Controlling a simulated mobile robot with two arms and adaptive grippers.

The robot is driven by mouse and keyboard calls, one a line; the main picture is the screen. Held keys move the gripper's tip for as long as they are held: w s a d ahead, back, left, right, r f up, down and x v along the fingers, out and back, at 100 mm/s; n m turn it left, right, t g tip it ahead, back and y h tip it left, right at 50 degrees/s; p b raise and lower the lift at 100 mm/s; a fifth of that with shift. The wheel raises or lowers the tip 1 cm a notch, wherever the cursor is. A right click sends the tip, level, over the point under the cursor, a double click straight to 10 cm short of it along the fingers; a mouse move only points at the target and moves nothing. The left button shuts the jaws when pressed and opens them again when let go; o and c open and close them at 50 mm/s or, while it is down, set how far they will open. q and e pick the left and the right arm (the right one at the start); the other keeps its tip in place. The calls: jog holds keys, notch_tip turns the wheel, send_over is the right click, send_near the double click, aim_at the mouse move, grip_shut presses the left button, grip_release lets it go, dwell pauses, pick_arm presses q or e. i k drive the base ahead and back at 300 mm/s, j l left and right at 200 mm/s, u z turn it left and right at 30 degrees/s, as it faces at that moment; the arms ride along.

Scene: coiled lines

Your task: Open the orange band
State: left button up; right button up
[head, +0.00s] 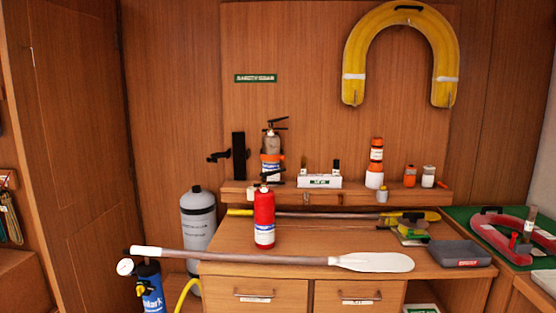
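An orange band (272,158) shows around the middle of a grey-topped extinguisher (271,143) that stands on the wall shelf. I cannot tell whether the band is latched. Below it is a white and blue label. The handle of a red extinguisher (264,212) on the counter in front overlaps the lower part of the one behind. A black wall bracket (238,158) is just left of the banded extinguisher. Neither of my grippers is in view.
A paddle (372,262) lies along the counter's front edge. The shelf (340,193) also holds a white box (320,181), an orange-and-white cylinder (376,155) and small bottles. A grey tray (460,253) sits at the counter's right. A grey tank (197,222) stands left.

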aim_at(263, 158)
jog(key=i+u, duration=0.1)
jog(key=i, duration=0.5)
jog(key=i+l+u, duration=0.15)
jog(key=i, duration=0.4)
